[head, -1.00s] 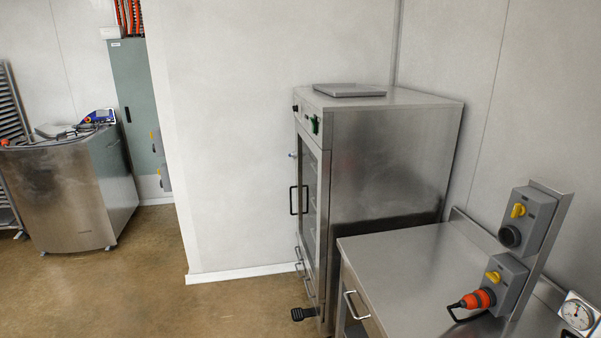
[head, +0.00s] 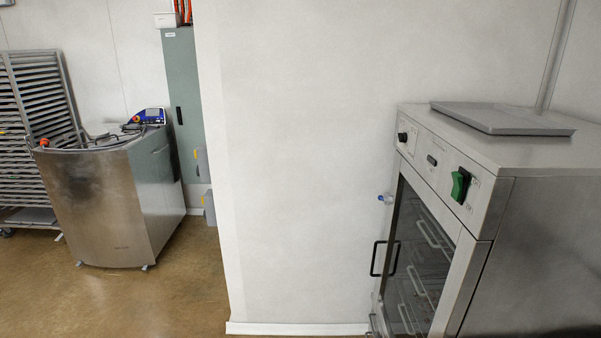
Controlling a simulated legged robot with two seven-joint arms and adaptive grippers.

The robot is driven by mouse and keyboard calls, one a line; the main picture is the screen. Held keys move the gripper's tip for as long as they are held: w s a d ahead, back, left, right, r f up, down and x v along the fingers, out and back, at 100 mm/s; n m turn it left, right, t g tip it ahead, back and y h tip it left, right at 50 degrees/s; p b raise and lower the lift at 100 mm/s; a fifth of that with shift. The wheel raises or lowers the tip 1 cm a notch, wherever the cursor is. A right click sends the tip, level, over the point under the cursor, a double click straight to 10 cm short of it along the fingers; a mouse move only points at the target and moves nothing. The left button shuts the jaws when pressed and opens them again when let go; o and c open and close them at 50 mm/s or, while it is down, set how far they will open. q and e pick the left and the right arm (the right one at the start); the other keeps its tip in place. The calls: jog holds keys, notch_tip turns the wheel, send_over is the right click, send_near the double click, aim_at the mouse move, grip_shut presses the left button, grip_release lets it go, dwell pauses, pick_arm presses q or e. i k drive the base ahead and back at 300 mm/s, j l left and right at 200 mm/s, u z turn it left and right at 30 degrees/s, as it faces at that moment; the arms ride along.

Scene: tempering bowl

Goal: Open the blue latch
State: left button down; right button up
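A small blue latch (head: 381,198) with a pale tip sticks out at the left edge of the steel cabinet's glass door (head: 418,262), in the head view right of centre. It is too small to tell its exact position. The door looks shut and has a black handle (head: 375,258) below the latch. Neither of my grippers is in view.
The steel cabinet (head: 530,240) stands at the right with a green switch (head: 460,185) and a flat grey tray (head: 500,118) on top. A steel machine (head: 105,200) and a tray rack (head: 40,110) stand at the left. Brown floor (head: 180,290) between them is clear.

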aim_at(389, 200)
jog(key=i+z, duration=0.2)
jog(key=i, duration=0.35)
jog(key=i+j+z, duration=0.2)
jog(key=i, duration=0.3)
jog(key=i+j+z, duration=0.2)
jog(key=i, duration=0.3)
jog(key=i+j+z, duration=0.2)
jog(key=i+j, duration=0.15)
jog(key=i, duration=0.15)
jog(key=i+j+z, duration=0.6)
jog(key=i+j, duration=0.05)
